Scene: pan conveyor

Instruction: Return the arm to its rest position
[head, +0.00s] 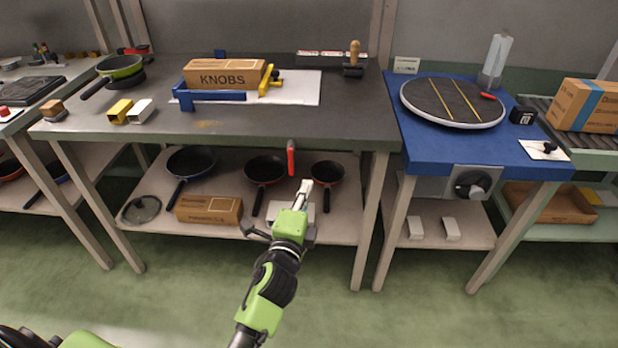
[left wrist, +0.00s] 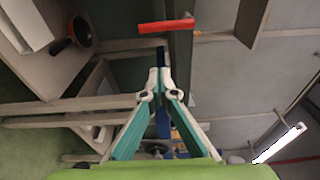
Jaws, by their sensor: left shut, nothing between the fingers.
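My left arm, green and black, reaches up from the bottom of the head view. Its gripper (head: 305,187) is in front of the workbench's lower shelf, below the level of the benchtop. In the left wrist view the two teal-padded fingers (left wrist: 160,82) come together at their tips with nothing between them. A red handle (head: 291,158) shows just beyond the fingertips at the bench's front; it also shows in the left wrist view (left wrist: 152,26), apart from the fingers. My right gripper is not in view.
The grey workbench (head: 330,125) carries a KNOBS box (head: 224,74), a blue fixture and a green pan (head: 119,67). Its lower shelf (head: 335,222) holds several pans and a cardboard box (head: 209,209). A blue table (head: 530,170) with a round turntable (head: 452,101) stands right. Green floor in front is clear.

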